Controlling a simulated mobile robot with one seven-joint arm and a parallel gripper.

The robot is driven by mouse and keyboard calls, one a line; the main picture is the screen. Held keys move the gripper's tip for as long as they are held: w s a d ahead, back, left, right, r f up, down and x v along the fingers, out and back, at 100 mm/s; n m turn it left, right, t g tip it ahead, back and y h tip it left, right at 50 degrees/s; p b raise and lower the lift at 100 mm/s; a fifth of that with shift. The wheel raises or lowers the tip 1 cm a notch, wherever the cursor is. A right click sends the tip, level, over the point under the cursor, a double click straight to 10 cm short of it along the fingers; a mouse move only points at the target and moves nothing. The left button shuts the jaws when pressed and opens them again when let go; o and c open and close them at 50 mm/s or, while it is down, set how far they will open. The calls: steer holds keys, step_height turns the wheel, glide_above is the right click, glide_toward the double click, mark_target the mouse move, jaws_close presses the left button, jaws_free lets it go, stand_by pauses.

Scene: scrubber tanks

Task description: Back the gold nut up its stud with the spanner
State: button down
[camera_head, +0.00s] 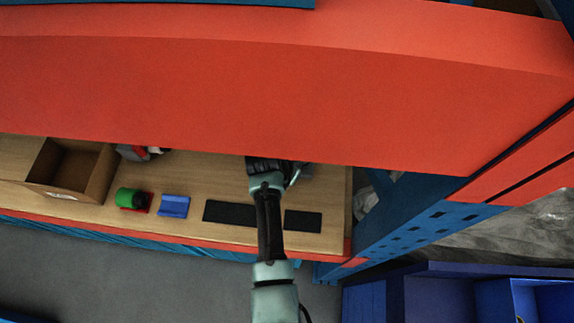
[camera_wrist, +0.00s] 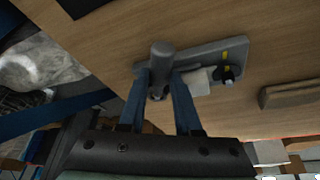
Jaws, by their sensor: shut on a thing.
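In the wrist view my gripper (camera_wrist: 160,88) has its two blue fingers closed around a grey round-topped post (camera_wrist: 162,50), which I take for the spanner's grip. A pale block (camera_wrist: 196,82), perhaps part of the spanner, shows beside the right finger and points toward a dark knob-like part (camera_wrist: 228,73). That part sits on a grey plate (camera_wrist: 205,52) on the wooden bench, with a yellow strip (camera_wrist: 225,57) beside it. I cannot make out the gold nut or its stud clearly. In the head view my gripper (camera_head: 264,165) is at the bench's back, partly hidden under the red panel.
The red panel (camera_head: 250,90) overhangs the bench (camera_head: 185,165). A cardboard box (camera_head: 95,175), a green roll (camera_head: 130,198), a blue block (camera_head: 174,206) and dark pads (camera_head: 303,221) lie on the bench. A blue upright (camera_head: 410,225) stands at right. A brown block (camera_wrist: 290,95) is near the plate.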

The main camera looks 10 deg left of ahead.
steer(key=shift+s+d+r+n+y+p, duration=0.1)
steer(key=shift+s+d+n+y+p, duration=0.1)
steer(key=shift+d+n+y+p, duration=0.6)
steer(key=d+n, duration=0.1)
steer(key=n, duration=0.2)
steer(key=shift+s+d+n+y, duration=0.1)
steer(key=shift+d+n+y, duration=0.2)
steer(key=shift+d+n, duration=0.1)
steer(key=n, duration=0.1)
steer(key=d+n, duration=0.1)
steer(key=d+n+y, duration=0.1)
steer(key=shift+w+n+b, duration=0.25)
steer(key=shift+n+b, duration=0.05)
steer(key=shift+b, duration=0.05)
steer(key=shift+w+d+n+y+b, duration=0.25)
steer(key=shift+d+n+y+b, duration=0.4)
steer(key=shift+n, duration=0.55)
steer(key=shift+s+a+m+p, duration=0.15)
steer(key=shift+a+m+p, duration=0.15)
steer(key=shift+p, duration=0.1)
steer(key=shift+a+m+h, duration=0.15)
steer(key=shift+m+h, duration=0.2)
steer(key=shift+m, duration=0.05)
steer(key=shift+r+p, duration=0.1)
steer(key=shift+p, duration=0.2)
